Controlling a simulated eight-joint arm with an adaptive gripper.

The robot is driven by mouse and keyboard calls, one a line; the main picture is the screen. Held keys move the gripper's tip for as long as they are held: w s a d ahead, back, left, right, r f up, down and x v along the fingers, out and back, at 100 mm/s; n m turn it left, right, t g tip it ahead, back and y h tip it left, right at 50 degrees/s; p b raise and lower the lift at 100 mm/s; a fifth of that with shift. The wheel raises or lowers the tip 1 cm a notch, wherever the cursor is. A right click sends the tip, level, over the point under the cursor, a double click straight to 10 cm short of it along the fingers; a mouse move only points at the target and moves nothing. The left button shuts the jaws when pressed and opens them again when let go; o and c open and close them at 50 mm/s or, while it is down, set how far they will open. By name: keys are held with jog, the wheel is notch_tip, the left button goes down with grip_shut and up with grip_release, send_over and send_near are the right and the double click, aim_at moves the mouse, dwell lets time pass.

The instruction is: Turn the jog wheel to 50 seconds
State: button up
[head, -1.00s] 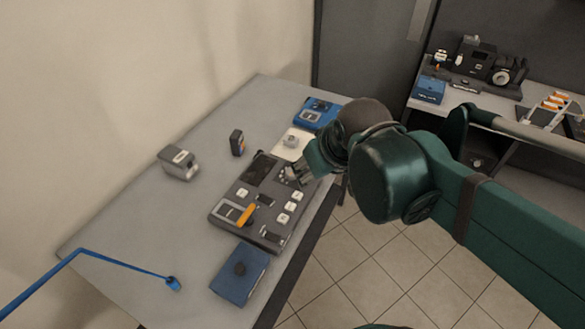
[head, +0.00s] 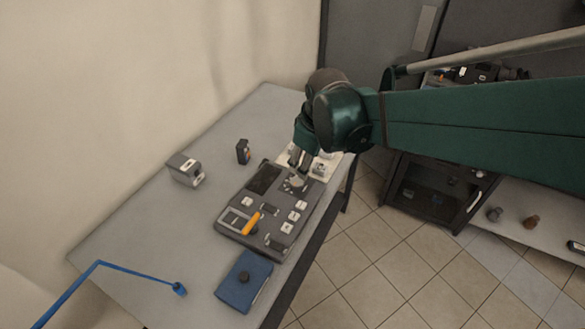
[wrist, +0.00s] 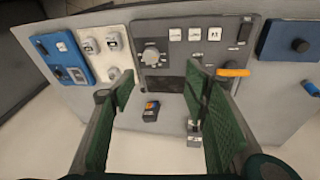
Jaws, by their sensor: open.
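The grey jog wheel (head: 297,183) sits at the far end of the dark control panel (head: 230,212), beside a dark screen (head: 264,178) whose reading I cannot make out. In the wrist view the wheel (wrist: 151,57) is a ridged round knob with pale marks around it. My gripper (head: 301,168) is close to the wheel in the head view, partly covering that end of the panel. In the wrist view my gripper (wrist: 160,82) has its two green-padded fingers apart with nothing between them. The wheel shows just beyond the fingertips; I cannot tell whether they touch it.
The panel also has several white buttons (head: 299,205) and an orange lever (head: 252,221). A blue box (head: 244,280) lies at the near end. A grey device (head: 184,170) and a small black-and-orange block (head: 243,151) stand on the left.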

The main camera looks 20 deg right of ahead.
jog(key=w+f+n+g+p, duration=0.2)
jog(key=w+f+n, duration=0.25)
jog(key=w, duration=0.25)
jog(key=n+g+p, duration=0.2)
jog(key=n+p, duration=0.1)
jog(key=n, duration=0.1)
send_over(297, 181)
jog(key=shift+m, duration=0.25)
jog(key=shift+f, duration=4.6)
jog(key=shift+f, duration=0.1)
jog(key=shift+f, duration=3.8)
jog(key=shift+c, duration=0.4)
jog(key=c, duration=0.8)
